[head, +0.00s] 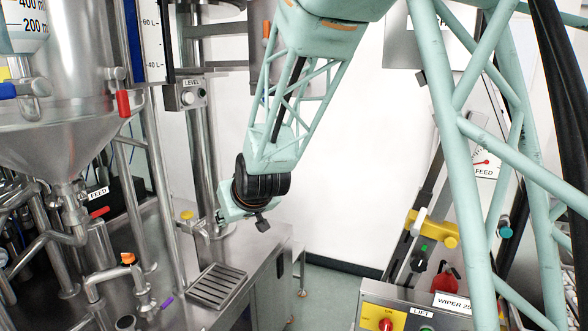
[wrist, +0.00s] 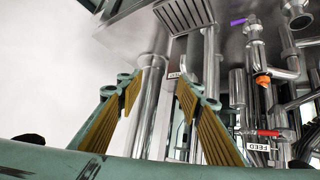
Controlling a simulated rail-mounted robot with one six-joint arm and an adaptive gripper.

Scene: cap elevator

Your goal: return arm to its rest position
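My arm reaches down from the top of the head view and ends at a black wrist joint with a teal part below it, left of centre. That end hangs in front of the steel bench, near its right side. In the wrist view my gripper (wrist: 158,92) shows two teal fingers with yellow ribbed pads, set well apart. Nothing is held between them; steel pipes show in the background of the gap. In the head view the fingers cannot be made out clearly. No separate cap shows clearly in either view.
The steel bench has a drain grate (head: 218,286), also at the top of the wrist view (wrist: 181,15). A steel hopper (head: 60,130) and pipes crowd the left. A control panel labelled LIFT (head: 420,314) stands lower right. White wall and open floor (head: 325,292) lie between.

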